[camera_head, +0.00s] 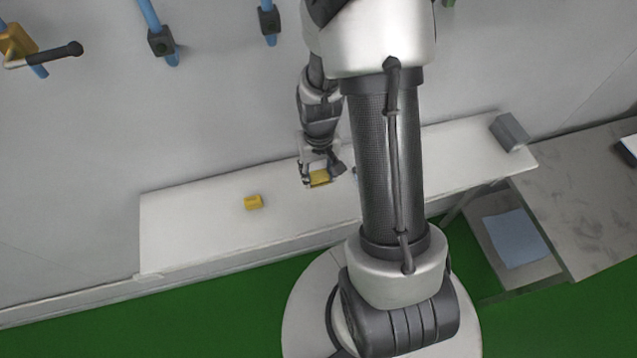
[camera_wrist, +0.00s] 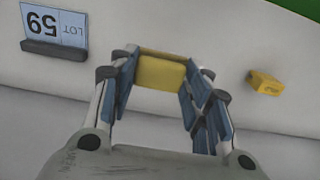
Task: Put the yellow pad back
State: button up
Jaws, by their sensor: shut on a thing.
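My gripper (camera_head: 319,177) is over the white shelf (camera_head: 190,220), near its back edge by the wall. It is shut on the yellow pad (camera_head: 320,178). In the wrist view the yellow pad (camera_wrist: 160,71) sits between the two blue-lined fingers of my gripper (camera_wrist: 160,78). Whether the pad touches the shelf, I cannot tell. A second yellow piece (camera_head: 253,202) lies on the shelf to the left of my gripper. It also shows in the wrist view (camera_wrist: 264,83), on the right, with a small dark notch.
A sign reading "LOT 59" (camera_wrist: 55,27) stands in a dark holder on the shelf. A grey block (camera_head: 509,132) is at the shelf's right end. A grey table (camera_head: 590,195) is at the right. Blue pipes (camera_head: 157,30) run on the wall. The shelf's left part is clear.

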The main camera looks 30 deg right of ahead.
notch_tip(320, 180, down, 6)
jog(key=shift+w+r+b, duration=0.1)
jog(key=shift+r+b, duration=0.05)
jog(key=shift+b, duration=0.15)
jog(key=o, duration=1.1)
